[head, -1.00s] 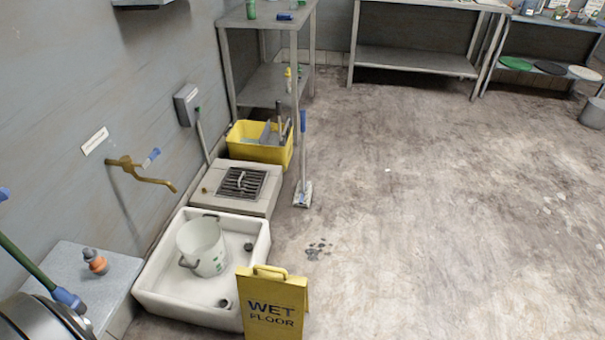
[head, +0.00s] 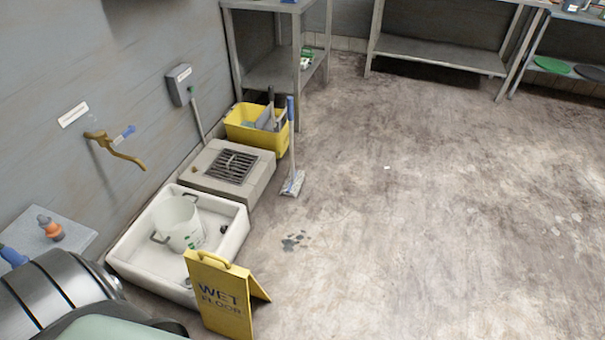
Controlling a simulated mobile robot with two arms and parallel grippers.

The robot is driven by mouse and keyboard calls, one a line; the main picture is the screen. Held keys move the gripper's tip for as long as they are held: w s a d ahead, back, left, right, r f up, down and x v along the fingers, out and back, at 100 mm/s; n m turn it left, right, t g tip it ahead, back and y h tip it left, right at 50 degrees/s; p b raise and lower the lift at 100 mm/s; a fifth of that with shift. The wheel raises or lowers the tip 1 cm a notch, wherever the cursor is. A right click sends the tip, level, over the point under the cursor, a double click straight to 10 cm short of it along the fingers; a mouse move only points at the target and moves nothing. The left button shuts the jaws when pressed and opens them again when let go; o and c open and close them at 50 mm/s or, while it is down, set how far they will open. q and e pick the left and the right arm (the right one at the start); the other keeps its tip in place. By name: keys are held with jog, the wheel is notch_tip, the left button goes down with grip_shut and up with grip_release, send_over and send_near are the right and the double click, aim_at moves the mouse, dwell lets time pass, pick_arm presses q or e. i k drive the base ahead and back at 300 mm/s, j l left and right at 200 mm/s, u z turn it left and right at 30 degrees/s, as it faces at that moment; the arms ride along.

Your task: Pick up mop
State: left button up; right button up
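A flat mop stands upright beside the yellow bucket. Its pale handle with a blue grip (head: 290,108) rises from a white flat head (head: 293,184) on the floor, right of the grey drain block. A second handle, pale green (head: 195,115), leans on the wall under a grey box; its lower end is hidden behind the drain block. Neither of my grippers is in view, so I cannot see them relative to the mop.
A yellow bucket (head: 270,139) with tools, a drain block (head: 205,190) and a white basin (head: 130,252) line the wall. A yellow wet floor sign (head: 225,297) stands in front of the basin. A ribbed metal thing (head: 65,290) fills the lower left. Floor to the right is clear.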

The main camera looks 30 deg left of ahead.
aim_at(291, 187)
jog(key=i+l+u, duration=0.1)
jog(key=i, duration=0.35)
jog(key=i+l+u, duration=0.1)
jog(key=i+l, duration=0.15)
jog(key=i, duration=0.2)
jog(key=i+l+u, duration=0.1)
jog(key=i+l, duration=0.15)
jog(key=i, duration=0.2)
